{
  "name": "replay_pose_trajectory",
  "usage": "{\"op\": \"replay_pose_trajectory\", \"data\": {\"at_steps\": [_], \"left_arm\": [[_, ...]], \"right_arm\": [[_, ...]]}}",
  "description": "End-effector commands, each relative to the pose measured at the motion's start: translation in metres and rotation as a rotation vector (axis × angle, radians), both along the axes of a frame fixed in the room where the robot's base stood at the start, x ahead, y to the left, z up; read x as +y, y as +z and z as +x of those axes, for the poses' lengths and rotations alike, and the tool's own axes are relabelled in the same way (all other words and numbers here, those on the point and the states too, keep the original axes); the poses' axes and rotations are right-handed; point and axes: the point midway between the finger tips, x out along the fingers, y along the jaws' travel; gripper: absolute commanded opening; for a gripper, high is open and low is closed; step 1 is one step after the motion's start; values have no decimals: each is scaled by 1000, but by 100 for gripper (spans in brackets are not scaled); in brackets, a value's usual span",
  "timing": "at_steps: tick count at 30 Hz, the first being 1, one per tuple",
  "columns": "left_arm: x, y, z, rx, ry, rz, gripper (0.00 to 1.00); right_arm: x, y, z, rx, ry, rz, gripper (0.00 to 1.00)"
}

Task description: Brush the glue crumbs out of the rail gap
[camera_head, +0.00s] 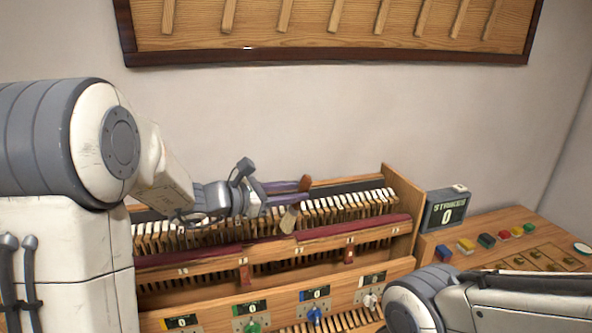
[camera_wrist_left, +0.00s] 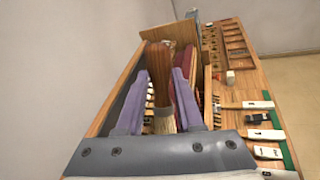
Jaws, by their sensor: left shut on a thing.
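My left gripper (camera_head: 304,193) is shut on a brush with a brown wooden handle (camera_head: 305,183) and pale bristles (camera_head: 289,217). The bristles point down over the piano action, near the dark red felt rail (camera_head: 340,228). In the left wrist view the brush handle (camera_wrist_left: 157,58) stands between the purple fingers, with the bristles (camera_wrist_left: 164,123) below. I cannot tell whether the bristle tips touch anything. The rail gap is not clearly visible, and no glue crumbs can be made out. My right arm enters at the lower right of the head view; its gripper is out of frame.
White-topped keys (camera_head: 345,201) run behind the felt rail, with a wooden end block (camera_head: 404,205) at their right. A box reading "STRIKES 0" (camera_head: 446,209) stands beyond it. Coloured blocks (camera_head: 486,241) lie on the right-hand bench. A wooden slatted panel (camera_head: 330,28) hangs on the wall.

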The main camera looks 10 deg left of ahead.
Motion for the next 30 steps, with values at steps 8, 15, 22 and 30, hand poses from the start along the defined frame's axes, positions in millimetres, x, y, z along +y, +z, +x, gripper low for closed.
{"op": "replay_pose_trajectory", "data": {"at_steps": [8, 15, 22, 30], "left_arm": [[-4, 29, 0, -2, -7, 2, 0], [-6, 41, 1, -2, -9, 1, 0], [-7, 40, 1, -2, -10, 1, 0], [-7, 40, 1, -2, -10, 1, 0]], "right_arm": [[0, 20, 0, 0, 3, 0, 61], [0, 27, 0, 0, 5, 0, 61], [0, 26, 0, 0, 5, 0, 61], [0, 26, 0, 0, 4, 0, 61]]}}
